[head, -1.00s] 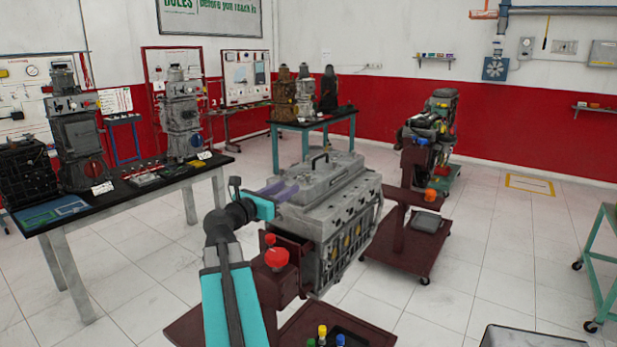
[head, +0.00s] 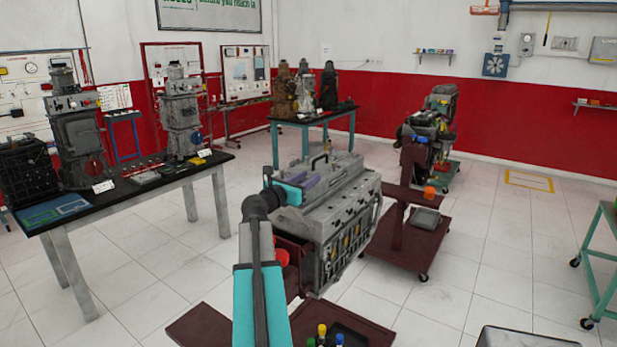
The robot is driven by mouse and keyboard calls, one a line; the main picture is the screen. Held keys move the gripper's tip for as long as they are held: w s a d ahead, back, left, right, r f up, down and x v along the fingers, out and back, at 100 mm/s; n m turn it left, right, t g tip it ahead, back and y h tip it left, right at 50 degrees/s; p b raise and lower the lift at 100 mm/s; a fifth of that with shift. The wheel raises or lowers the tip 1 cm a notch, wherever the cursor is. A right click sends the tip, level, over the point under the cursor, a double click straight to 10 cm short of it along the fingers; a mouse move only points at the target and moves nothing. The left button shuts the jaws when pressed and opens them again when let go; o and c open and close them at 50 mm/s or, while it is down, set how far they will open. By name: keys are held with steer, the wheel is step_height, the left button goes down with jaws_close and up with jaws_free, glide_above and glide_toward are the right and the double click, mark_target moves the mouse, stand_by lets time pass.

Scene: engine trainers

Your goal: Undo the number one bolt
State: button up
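A grey engine block (head: 335,215) stands on a dark red trainer stand (head: 345,322) in front of me. A purple part (head: 308,188) shows at the top left of the block, close to my wrist. My arm reaches up from the bottom of the head view, and its teal wrist is beside the block's near left top edge. My gripper's fingertips are not clearly visible, so I cannot tell whether it is open or shut. No number one bolt can be made out at this size; my arm covers part of the block's left end.
Several coloured-capped items (head: 323,332) stand in a dark tray on the stand's base. A long bench (head: 215,160) with engine models is at the left. Another engine on a red trolley (head: 412,228) stands behind right. A green trolley (head: 598,245) is at the far right; tiled floor lies free between.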

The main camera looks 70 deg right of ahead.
steer(key=shift+d, duration=0.35)
jaws_close()
